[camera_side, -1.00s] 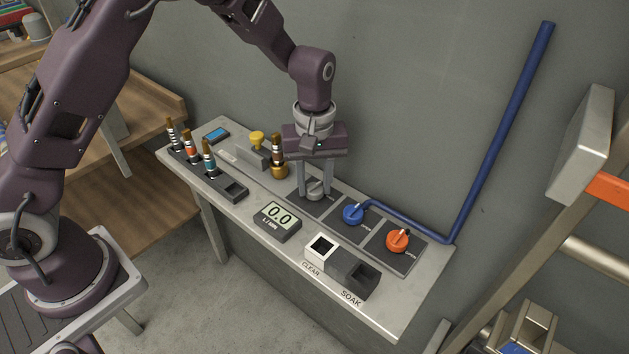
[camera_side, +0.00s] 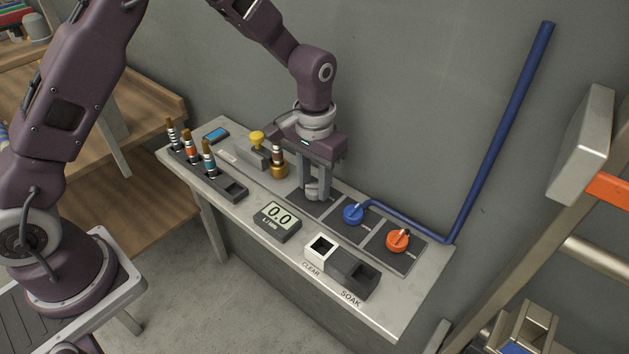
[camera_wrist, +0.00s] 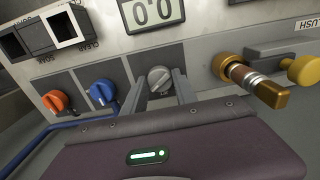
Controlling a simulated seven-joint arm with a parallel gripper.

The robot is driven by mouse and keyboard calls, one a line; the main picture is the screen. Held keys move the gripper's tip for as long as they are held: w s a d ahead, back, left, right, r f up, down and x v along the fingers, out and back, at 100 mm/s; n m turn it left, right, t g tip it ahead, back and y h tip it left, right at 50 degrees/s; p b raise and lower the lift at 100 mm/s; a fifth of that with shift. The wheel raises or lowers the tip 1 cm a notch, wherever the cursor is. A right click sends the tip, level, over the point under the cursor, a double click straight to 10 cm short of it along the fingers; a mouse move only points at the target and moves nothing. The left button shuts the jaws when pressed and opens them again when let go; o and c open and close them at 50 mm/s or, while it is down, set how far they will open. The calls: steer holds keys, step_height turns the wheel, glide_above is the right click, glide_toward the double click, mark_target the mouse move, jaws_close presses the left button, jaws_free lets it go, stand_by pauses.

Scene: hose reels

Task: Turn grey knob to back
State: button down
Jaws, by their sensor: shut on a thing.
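The grey knob (camera_wrist: 159,79) sits on a dark square plate on the bench, left of the blue knob in the side view; it also shows between the fingers in the side view (camera_side: 314,188). My gripper (camera_side: 315,192) points down over it with its fingers on either side, shut on the knob. In the wrist view the two fingers of my gripper (camera_wrist: 160,90) flank the round knob, and a slot line runs across its face. The fingers partly hide the knob's sides.
The blue knob (camera_side: 353,213) and orange knob (camera_side: 397,239) stand to the right, with a blue pipe (camera_side: 505,125) at the blue one. A brass holder (camera_side: 279,170) and yellow knob (camera_side: 257,137) stand close left. The display (camera_side: 278,220) reads 0.0. CLEAR and SOAK boxes (camera_side: 353,273) are in front.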

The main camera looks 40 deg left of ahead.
mark_target(314, 185)
steer(key=shift+m, duration=0.5)
steer(key=c, duration=1)
jaws_free()
steer(key=shift+o, duration=0.2)
step_height(314, 185, up, 7)
steer(key=shift+r, duration=0.1)
steer(key=shift+r, duration=0.1)
steer(key=s+a+r+t, duration=0.2)
steer(key=s+r, duration=0.5)
steer(key=s+a+r+t, duration=0.1)
steer(key=s+a+r, duration=0.2)
steer(key=s+r, duration=0.35)
steer(key=s+a+n+t, duration=0.1)
steer(key=s+a+t, duration=0.1)
steer(key=s, duration=1)
steer(key=shift+s+t, duration=0.3)
steer(key=shift+s, duration=0.05)
